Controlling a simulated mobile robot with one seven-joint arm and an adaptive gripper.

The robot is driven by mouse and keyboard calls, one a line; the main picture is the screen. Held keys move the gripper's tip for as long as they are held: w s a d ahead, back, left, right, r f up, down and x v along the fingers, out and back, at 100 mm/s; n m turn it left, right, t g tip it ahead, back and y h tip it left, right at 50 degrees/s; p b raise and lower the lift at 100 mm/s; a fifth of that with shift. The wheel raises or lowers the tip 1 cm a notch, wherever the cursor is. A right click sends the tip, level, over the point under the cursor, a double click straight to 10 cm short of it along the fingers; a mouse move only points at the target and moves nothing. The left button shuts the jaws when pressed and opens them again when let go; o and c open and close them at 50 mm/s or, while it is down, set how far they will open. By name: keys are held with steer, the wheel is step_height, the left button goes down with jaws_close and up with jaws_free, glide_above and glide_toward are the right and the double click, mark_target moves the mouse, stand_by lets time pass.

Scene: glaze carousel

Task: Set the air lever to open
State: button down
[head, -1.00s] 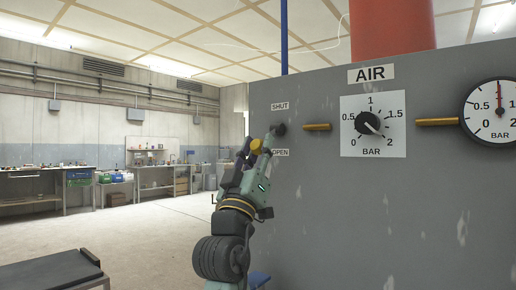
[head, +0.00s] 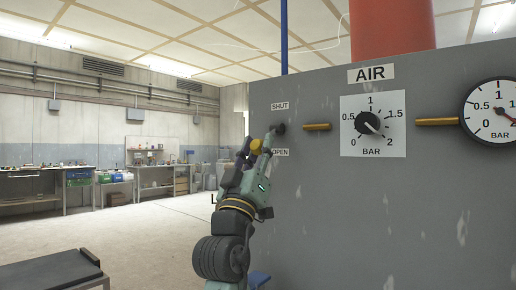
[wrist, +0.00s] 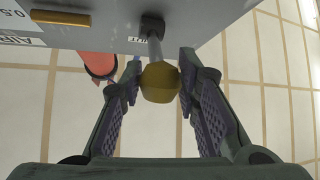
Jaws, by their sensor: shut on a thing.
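The air lever has its dark pivot (head: 279,129) on the grey panel, between the SHUT label (head: 280,106) above and the OPEN label (head: 281,152) below. Its yellow knob (head: 257,147) stands out to the left of the pivot, lower than it, near the height of OPEN. In the wrist view the yellow knob (wrist: 160,82) and its grey rod lie between the fingers of my gripper (wrist: 157,80). The lever's exact angle is hard to tell.
The panel (head: 330,220) also carries a brass pipe stub (head: 317,127), a black AIR dial (head: 367,122) pointing lower right near 2, and a round gauge (head: 490,100) with its needle near 2. Workbenches (head: 35,190) stand far left.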

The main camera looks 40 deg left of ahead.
steer(key=shift+w+f, duration=0.25)
steer(key=shift+w, duration=0.15)
steer(key=c, duration=1.4)
jaws_free()
steer(key=shift+w+f, duration=0.1)
steer(key=shift+w, duration=0.05)
steer(key=shift+c, duration=0.2)
steer(key=shift+o, duration=1.2)
steer(key=shift+s, duration=0.25)
steer(key=shift+r, duration=0.2)
steer(key=v, duration=1.2)
steer(key=shift+s, duration=0.1)
